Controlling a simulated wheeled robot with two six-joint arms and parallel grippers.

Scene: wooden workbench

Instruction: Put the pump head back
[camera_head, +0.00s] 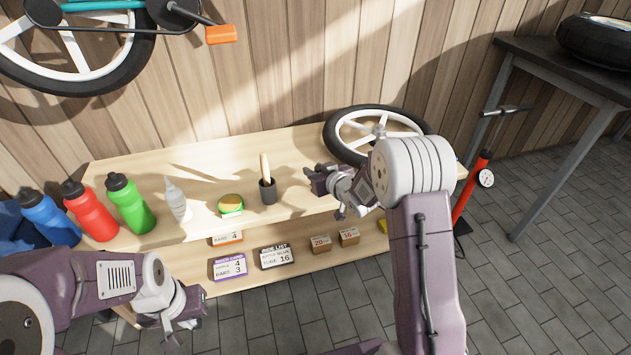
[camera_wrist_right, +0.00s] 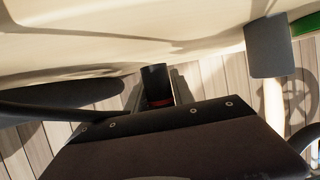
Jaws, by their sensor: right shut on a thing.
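The red floor pump (camera_head: 473,187) stands upright on the floor past the bench's right end, with a handle on top and a round gauge. My right gripper (camera_head: 318,178) is above the bench, left of the spoked wheel. In the right wrist view it is shut on a black cylindrical piece with a red band, which looks like the pump head (camera_wrist_right: 155,80). I cannot make this piece out in the head view. My left gripper (camera_head: 192,308) hangs low in front of the bench at the left; its finger opening is unclear.
A spoked wheel (camera_head: 345,123) lies on the bench (camera_head: 235,155). Small boxes (camera_head: 320,243) and cards sit on the lower shelf.

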